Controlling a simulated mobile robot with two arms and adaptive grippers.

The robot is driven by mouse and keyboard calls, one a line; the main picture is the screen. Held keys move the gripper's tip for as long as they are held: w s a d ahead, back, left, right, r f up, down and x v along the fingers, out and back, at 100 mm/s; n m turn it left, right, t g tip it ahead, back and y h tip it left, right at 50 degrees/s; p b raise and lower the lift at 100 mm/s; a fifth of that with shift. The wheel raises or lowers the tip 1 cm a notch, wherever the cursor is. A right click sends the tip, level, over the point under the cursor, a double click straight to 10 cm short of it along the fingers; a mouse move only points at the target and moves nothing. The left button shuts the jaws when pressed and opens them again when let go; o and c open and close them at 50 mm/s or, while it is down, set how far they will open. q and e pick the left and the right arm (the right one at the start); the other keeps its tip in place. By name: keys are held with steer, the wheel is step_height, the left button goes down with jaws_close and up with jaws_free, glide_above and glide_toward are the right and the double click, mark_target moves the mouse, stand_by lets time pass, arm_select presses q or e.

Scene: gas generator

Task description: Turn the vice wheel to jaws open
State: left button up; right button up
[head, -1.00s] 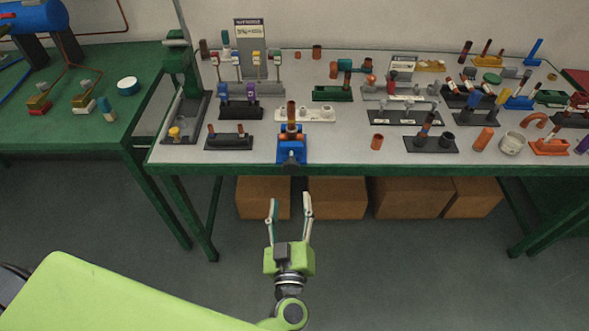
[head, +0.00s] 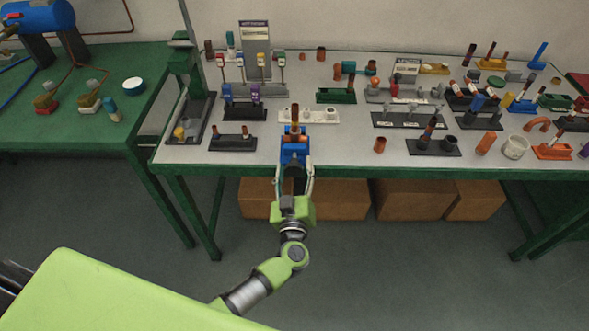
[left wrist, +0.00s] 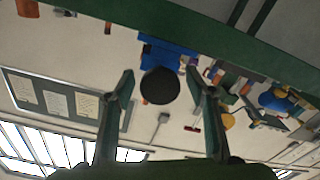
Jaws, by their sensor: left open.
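The blue vice (head: 295,150) stands at the front edge of the grey-topped bench, with a reddish-brown upright piece (head: 295,117) at its top. Its dark round wheel (left wrist: 160,86) faces me in the left wrist view, in front of the blue vice body (left wrist: 165,52). My left gripper (head: 294,172) is open, with one finger on each side of the wheel. In the left wrist view the fingers (left wrist: 163,80) appear apart from the wheel, with a gap on both sides. In the head view the gripper partly hides the wheel. My right gripper is in neither view.
The bench's green front edge (head: 400,173) runs just below the vice. A dark two-post holder (head: 233,142) stands left of it, and a small copper-coloured cylinder (head: 380,145) to its right. Cardboard boxes (head: 410,200) sit under the bench. Floor in front is clear.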

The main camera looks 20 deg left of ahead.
arm_select(q)
steer(key=c, duration=1)
steer(key=shift+c, duration=0.5)
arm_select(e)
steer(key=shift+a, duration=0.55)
arm_select(q)
steer(key=shift+n, duration=0.3)
steer(key=n, duration=0.3)
steer(key=shift+f+n, duration=0.1)
steer(key=shift+n, duration=0.2)
steer(key=n+b, duration=0.1)
steer(key=n, duration=0.1)
steer(key=shift+n, duration=0.3)
steer(key=n+b, duration=0.1)
steer(key=n, duration=0.4)
steer(key=shift+d+b, duration=0.1)
steer(key=shift+b, duration=0.2)
steer(key=shift+n, duration=0.9)
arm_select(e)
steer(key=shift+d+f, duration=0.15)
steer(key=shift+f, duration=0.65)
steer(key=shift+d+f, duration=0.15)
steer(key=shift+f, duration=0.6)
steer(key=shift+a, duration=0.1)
